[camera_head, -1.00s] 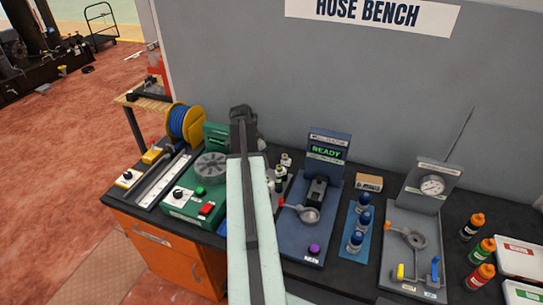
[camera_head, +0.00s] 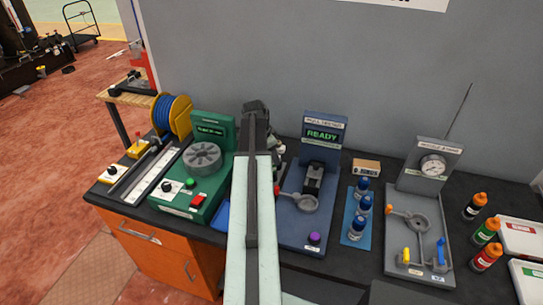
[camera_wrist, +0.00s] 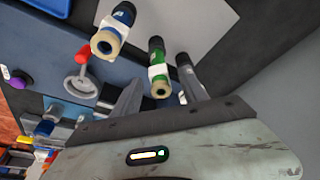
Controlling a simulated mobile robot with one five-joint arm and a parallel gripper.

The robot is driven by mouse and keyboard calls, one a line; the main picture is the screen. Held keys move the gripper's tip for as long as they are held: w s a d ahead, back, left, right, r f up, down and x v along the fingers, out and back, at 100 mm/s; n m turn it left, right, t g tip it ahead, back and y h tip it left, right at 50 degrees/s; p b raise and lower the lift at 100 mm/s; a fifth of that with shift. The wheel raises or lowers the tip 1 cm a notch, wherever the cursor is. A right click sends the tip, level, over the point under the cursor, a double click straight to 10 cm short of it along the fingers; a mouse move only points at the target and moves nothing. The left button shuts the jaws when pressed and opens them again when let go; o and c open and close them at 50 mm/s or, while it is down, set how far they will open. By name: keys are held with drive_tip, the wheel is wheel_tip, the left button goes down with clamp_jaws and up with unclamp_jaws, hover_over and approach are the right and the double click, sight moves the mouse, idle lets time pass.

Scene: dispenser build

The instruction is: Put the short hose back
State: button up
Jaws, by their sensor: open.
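I cannot pick out the short hose with certainty in either view. In the wrist view my gripper (camera_wrist: 160,82) is open. A green fitting with a pale end (camera_wrist: 159,76) shows between its fingers, and I cannot tell whether they touch it. A blue fitting with a pale end (camera_wrist: 110,36) stands beside it. In the head view my arm reaches over the bench toward the back wall, its dark end (camera_head: 256,112) near the fittings, which it mostly hides.
A blue hose reel (camera_head: 173,116) and a green machine (camera_head: 195,178) stand left of my arm. A blue pull tester (camera_head: 323,140) reading READY, blue bottles (camera_head: 361,207) and a grey gauge stand (camera_head: 433,164) are to the right. Coloured bottles (camera_head: 487,231) stand farther right.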

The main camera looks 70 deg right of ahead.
sight(276, 171)
drive_tip(key=b+x, duration=0.5)
drive_tip(key=x, duration=0.1)
drive_tip(key=shift+f, duration=0.25)
drive_tip(key=shift+r, duration=0.1)
clamp_jaws()
idle(1.0)
